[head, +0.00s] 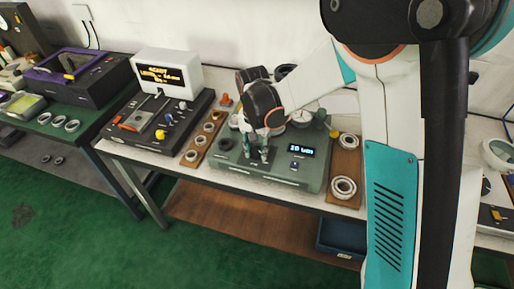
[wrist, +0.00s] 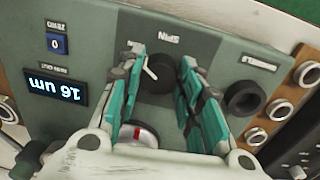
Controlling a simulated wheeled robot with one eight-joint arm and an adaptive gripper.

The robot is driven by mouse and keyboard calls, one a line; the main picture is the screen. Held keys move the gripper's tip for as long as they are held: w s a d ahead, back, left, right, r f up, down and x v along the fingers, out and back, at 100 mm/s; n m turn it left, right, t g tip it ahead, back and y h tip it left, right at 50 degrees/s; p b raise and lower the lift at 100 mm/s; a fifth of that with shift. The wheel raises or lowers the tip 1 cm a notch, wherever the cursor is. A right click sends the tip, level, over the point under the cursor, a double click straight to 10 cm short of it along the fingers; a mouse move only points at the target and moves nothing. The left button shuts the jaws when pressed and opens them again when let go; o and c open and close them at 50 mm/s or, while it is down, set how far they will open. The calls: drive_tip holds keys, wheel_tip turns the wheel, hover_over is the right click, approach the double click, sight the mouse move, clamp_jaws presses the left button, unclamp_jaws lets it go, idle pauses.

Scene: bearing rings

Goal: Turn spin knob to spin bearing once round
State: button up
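The spin knob (wrist: 159,74) is a black round knob with a white pointer line, on the grey-green panel of the gauge machine (head: 290,175). The SPIN label shows upside down beside it in the wrist view. My gripper (head: 258,153) is over the machine's front panel. In the wrist view, the teal fingers of my gripper (wrist: 162,62) are apart, one on each side of the knob. The knob shows between them; whether either finger touches it is hard to tell. The gripper hides the knob in the head view. The display (wrist: 57,88) reads 16 um.
Wooden trays with bearing rings flank the machine: one on the left (head: 203,140) and one on the right (head: 344,164).

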sight(255, 150)
drive_tip(key=o, duration=0.5)
drive_tip(key=shift+c, duration=0.2)
wheel_tip(255, 150, up, 12)
drive_tip(key=shift+a, duration=0.3)
drive_tip(key=shift+w, duration=0.15)
